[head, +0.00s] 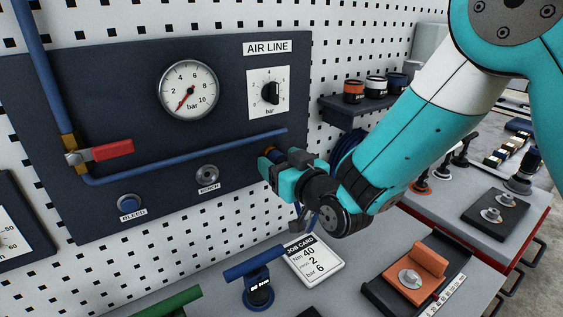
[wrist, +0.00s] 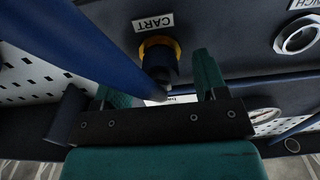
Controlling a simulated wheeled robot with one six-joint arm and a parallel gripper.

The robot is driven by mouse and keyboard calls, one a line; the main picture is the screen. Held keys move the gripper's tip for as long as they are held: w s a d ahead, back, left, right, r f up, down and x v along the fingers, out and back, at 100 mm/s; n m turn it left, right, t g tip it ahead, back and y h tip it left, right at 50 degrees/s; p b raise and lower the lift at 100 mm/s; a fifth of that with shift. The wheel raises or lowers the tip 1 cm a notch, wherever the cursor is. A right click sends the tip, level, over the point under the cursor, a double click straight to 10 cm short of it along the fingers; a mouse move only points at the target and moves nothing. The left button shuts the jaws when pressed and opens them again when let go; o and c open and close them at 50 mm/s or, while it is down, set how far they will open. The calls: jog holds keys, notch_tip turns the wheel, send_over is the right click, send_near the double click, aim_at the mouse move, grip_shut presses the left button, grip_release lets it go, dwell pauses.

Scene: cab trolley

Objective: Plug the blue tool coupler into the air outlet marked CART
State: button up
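The CART label (wrist: 153,22) shows in the wrist view, with a dark blue coupler (wrist: 162,64) and its yellow-orange collar (wrist: 172,45) in line with the outlet beside it. The coupler appears to sit at the outlet; the joint is hidden, so I cannot tell how deep. My gripper (wrist: 165,85) has its teal fingers spread on either side of the coupler, with a visible gap on the right side. A thick blue hose (wrist: 85,45) crosses in front of the left finger.
The BENCH outlet (head: 207,174) and BLEED button (head: 129,202) are left of my gripper. A blue pipe (head: 190,157) runs above them to a red valve lever (head: 112,149). Below stand a blue-handled tool (head: 254,265) and a job card (head: 314,261). A small shelf (head: 350,112) is at right.

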jog(key=shift+s+d+f+b, duration=0.1)
jog(key=shift+s+d+b, duration=0.25)
jog(key=shift+b, duration=0.1)
jog(key=b+v, duration=1.6)
jog(key=b, duration=0.2)
jog(key=shift+s+b, duration=0.2)
jog(key=shift+b, duration=0.15)
jog(key=shift+d, duration=0.1)
jog(key=o, duration=0.6)
jog(key=shift+o, duration=0.2)
